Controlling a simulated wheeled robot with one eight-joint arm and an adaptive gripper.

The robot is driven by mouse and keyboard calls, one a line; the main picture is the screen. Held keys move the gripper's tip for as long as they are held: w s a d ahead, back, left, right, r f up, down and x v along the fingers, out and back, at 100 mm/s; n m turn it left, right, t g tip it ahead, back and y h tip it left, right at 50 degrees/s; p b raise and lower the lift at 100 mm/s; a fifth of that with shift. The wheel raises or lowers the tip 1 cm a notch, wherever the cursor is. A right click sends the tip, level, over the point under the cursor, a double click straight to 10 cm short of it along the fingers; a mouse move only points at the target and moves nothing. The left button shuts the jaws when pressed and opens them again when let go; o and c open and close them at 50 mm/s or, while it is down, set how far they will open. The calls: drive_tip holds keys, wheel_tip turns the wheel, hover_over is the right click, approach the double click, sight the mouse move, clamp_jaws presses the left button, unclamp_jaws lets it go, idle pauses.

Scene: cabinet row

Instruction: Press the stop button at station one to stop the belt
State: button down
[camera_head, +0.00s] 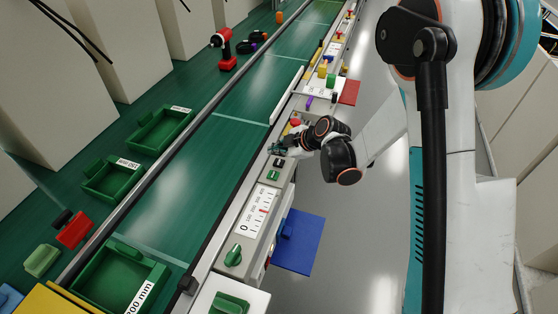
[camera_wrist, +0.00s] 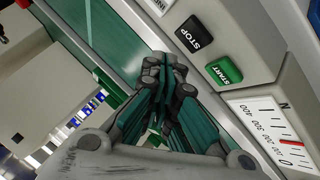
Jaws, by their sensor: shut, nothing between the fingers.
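The black stop button (camera_wrist: 194,34), lettered STOP, is on the light grey station panel (camera_wrist: 262,62) in the wrist view. The green start button (camera_wrist: 223,70) is beside it. In the head view the stop button (camera_head: 279,162) is a small dark square above the start button (camera_head: 273,175). My gripper (camera_wrist: 164,68) is shut and empty. Its fingertips show just left of and below the stop button in the wrist view, and the button is uncovered. I cannot tell how far above the panel the tips are. In the head view my gripper (camera_head: 281,147) is just beyond the stop button.
The panel carries a dial scale (camera_head: 261,211) with a red pointer and a green knob (camera_head: 233,256). The green belt (camera_head: 190,170) runs along the left, edged by a metal rail. Green trays (camera_head: 112,181) stand beyond it. A blue plate (camera_head: 299,243) juts out over the floor.

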drive_tip(key=shift+r+p, duration=0.75)
drive_tip(key=shift+r, duration=0.85)
wheel_tip(320, 180, up, 10)
drive_tip(key=m+h, duration=0.2)
drive_tip(key=m, duration=0.3)
hover_over(279, 164)
drive_tip(key=s+d, duration=0.5)
drive_tip(key=s+d+r+m+h, duration=0.2)
drive_tip(key=s+d+r+m, duration=0.25)
drive_tip(key=s+r, duration=0.2)
drive_tip(key=s+d+r+m+h, duration=0.1)
drive_tip(key=s+d+r+m, duration=0.1)
drive_tip(key=s+d+m, duration=0.3)
drive_tip(key=s+d+r+m+t+h, duration=0.1)
drive_tip(key=s+d+m, duration=0.4)
drive_tip(key=s, duration=0.8)
drive_tip(key=shift+s+r+t+h, duration=0.3)
drive_tip(key=shift+r+h, duration=0.1)
drive_tip(key=shift+h, duration=0.2)
